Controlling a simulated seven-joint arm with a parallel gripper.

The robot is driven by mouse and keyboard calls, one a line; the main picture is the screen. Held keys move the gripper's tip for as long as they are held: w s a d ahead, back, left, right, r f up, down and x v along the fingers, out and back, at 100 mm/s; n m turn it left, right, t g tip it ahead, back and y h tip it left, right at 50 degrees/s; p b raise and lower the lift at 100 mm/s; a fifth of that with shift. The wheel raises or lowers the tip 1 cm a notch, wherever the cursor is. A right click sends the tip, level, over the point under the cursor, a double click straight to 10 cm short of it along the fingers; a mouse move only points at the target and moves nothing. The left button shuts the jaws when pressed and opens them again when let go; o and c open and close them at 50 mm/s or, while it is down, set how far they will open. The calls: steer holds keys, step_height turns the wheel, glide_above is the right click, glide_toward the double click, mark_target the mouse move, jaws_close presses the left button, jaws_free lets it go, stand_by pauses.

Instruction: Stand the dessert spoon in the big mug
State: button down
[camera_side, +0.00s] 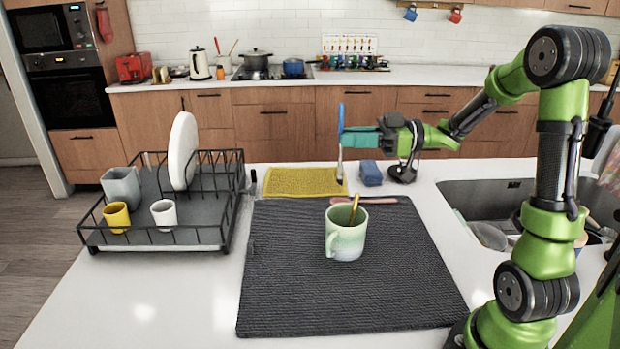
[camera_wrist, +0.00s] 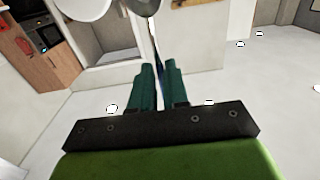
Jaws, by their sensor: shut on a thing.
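My gripper (camera_side: 348,140) is shut on a blue-handled utensil (camera_side: 341,118), which looks like the dessert spoon. It hangs nearly upright with its blue handle up and its grey metal end down, behind the mug and above the yellow cloth.
A pink utensil (camera_side: 372,200) lies at the back of the dark mat (camera_side: 300,300), behind the mug. A yellow cloth (camera_side: 290,181) and a blue sponge (camera_side: 371,172) lie beyond. A dish rack (camera_side: 150,237) with cups and a plate stands left; the sink (camera_side: 480,195) is right.

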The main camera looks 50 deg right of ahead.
step_height(320, 180, down, 14)
steer(key=shift+r, duration=0.2)
stand_by(1.2)
steer(key=c, duration=1.1)
jaws_free()
steer(key=shift+o, duration=0.2)
steer(key=v, duration=1.7)
steer(key=shift+w+f, duration=0.1)
steer(key=shift+f, duration=0.1)
